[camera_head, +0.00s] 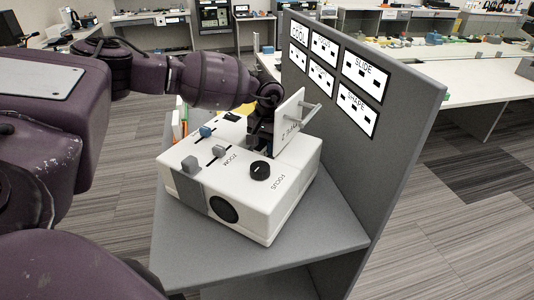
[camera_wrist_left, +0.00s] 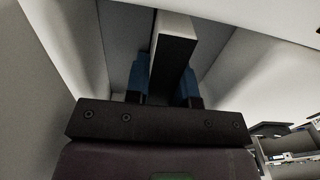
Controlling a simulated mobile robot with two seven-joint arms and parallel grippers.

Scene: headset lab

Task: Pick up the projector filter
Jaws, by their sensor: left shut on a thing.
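The white projector (camera_head: 240,205) sits on a grey stand, with sliders marked ZOOM and a black FOCUS knob (camera_head: 260,170) on top. My left gripper (camera_head: 262,132) is over the back right of the projector, beside an upright white panel (camera_head: 290,122) with lettering and a bar handle. In the left wrist view the blue fingertips of my left gripper (camera_wrist_left: 162,82) are shut on a narrow pale bar with a dark face, which appears to be the projector filter (camera_wrist_left: 174,48). Pale walls surround it like a recess. The filter is hidden in the head view. My right gripper is out of view.
A grey partition (camera_head: 400,110) with several label cards stands close to the right of the projector. The stand's grey top (camera_head: 190,245) is bare in front. Cluttered white benches (camera_head: 480,75) are farther back.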

